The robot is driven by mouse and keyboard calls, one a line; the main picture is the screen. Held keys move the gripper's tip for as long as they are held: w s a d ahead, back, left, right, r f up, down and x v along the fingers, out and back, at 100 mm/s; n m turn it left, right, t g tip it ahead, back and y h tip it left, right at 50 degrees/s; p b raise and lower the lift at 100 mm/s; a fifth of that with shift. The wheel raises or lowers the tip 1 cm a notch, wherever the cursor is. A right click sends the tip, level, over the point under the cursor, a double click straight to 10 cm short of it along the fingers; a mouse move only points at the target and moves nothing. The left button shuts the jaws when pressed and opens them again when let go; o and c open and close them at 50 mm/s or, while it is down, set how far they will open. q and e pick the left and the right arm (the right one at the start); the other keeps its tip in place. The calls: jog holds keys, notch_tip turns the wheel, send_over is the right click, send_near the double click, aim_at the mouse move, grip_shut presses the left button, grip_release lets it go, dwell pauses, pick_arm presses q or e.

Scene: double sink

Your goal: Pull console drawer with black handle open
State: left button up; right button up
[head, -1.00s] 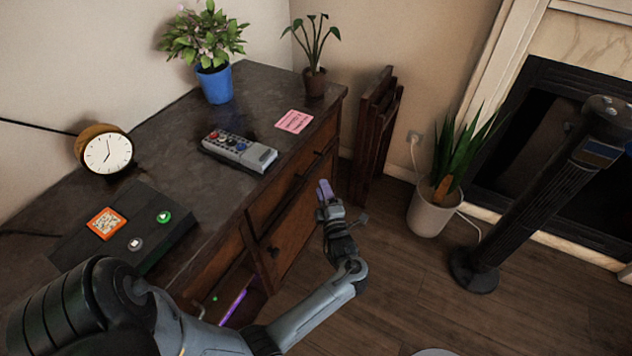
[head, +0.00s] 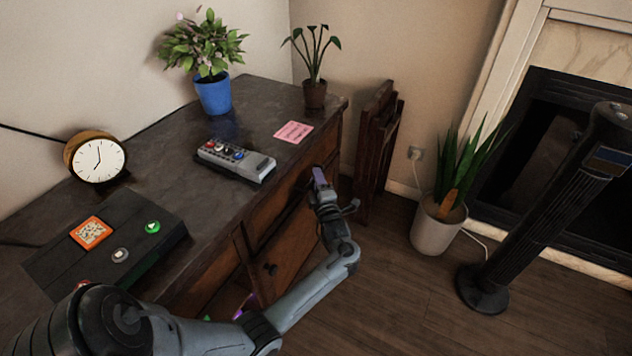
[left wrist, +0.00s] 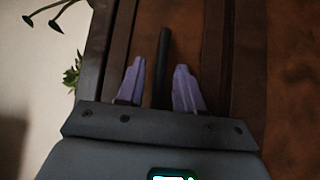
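The wooden console (head: 185,262) stands along the wall with a dark stone-like top. Its upper drawer (head: 272,215) faces right and looks closed. My left gripper (head: 319,176) is in front of the drawer face near the console's far end. In the left wrist view the black bar handle (left wrist: 162,62) lies between the two purple fingers of my left gripper (left wrist: 160,84), with a gap visible on both sides. The fingers are open around it. In the head view the gripper hides the handle. My right gripper is not in view.
A lower cabinet door with a round knob (head: 270,268) sits below the drawer. On top are a remote (head: 236,160), a clock (head: 96,158), a black box (head: 110,245) and potted plants. Folded wooden furniture (head: 377,150), a floor plant (head: 438,225) and a tower fan (head: 540,215) stand right.

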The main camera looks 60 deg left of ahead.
pick_arm(q)
jog(key=shift+w+a, duration=0.1)
jog(key=shift+a, duration=0.25)
grip_shut()
jog(key=shift+d, duration=0.2)
